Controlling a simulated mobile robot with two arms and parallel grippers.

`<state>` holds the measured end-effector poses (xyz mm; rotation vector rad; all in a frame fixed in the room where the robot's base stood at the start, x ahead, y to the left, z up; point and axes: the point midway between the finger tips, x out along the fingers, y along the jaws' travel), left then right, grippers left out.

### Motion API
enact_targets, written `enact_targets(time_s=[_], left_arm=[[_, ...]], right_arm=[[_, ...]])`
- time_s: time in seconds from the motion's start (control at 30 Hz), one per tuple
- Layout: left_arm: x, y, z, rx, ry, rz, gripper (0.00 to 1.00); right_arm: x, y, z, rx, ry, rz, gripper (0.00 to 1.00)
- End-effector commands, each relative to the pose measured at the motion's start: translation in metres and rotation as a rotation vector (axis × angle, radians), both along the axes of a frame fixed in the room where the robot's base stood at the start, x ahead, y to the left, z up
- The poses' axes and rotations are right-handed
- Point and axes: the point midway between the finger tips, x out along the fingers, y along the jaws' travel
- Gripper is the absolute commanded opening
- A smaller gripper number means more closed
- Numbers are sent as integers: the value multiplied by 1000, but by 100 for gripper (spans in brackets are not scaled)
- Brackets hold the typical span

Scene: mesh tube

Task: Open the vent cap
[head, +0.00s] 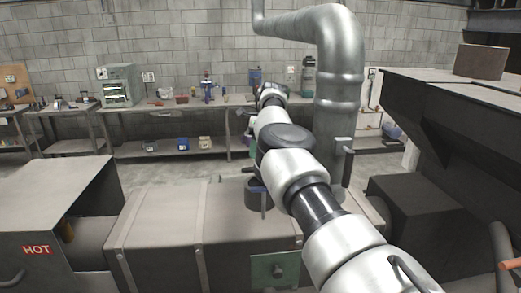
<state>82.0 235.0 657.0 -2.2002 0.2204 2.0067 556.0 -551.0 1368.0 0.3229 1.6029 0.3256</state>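My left gripper is not in view.
A thick metal duct (339,95) with a lever handle (346,152) rises behind my arm. A box marked HOT (55,195) is at the left, dark machinery (450,110) at the right. A workbench (185,103) with small items lines the back wall.

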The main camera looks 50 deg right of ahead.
Motion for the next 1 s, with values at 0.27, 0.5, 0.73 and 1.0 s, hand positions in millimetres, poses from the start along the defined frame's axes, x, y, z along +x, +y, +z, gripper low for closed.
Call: enact_targets(time_s=[0.27, 0.5, 0.73, 1.0], left_arm=[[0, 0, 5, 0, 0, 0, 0], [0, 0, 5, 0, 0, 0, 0], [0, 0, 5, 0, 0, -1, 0], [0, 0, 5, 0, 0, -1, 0]], right_arm=[[2, -2, 3, 12, 7, 0, 0], [2, -1, 2, 13, 9, -1, 0], [2, -1, 2, 13, 9, -1, 33], [2, -1, 2, 13, 12, -1, 56]])
